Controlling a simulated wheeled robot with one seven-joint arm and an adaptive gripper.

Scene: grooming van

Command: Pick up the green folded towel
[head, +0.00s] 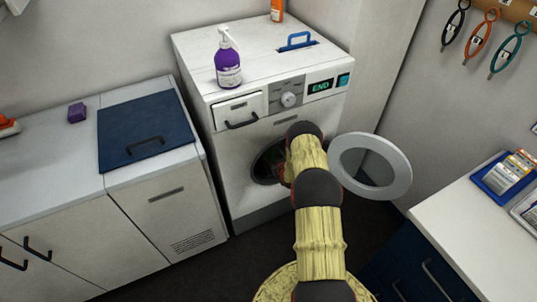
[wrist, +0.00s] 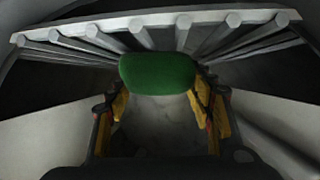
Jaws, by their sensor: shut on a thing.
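The green folded towel (wrist: 157,73) is between the fingertips of my gripper (wrist: 158,98) in the wrist view, inside a dim drum. My gripper is shut on it, with a yellow finger at each side. In the head view, my arm reaches into the open front of the white washing machine (head: 232,187). My arm hides most of the door opening, and my gripper and the towel cannot be made out there. I cannot tell whether the towel is clear of the drum surface.
The round washer door (head: 392,152) stands open to the right of my arm. Pale drum bars (wrist: 183,24) lie beyond the towel. A purple pump bottle (head: 227,62) stands on the washer. A white counter (head: 470,215) is at right, and a blue-lidded cabinet (head: 130,120) at left.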

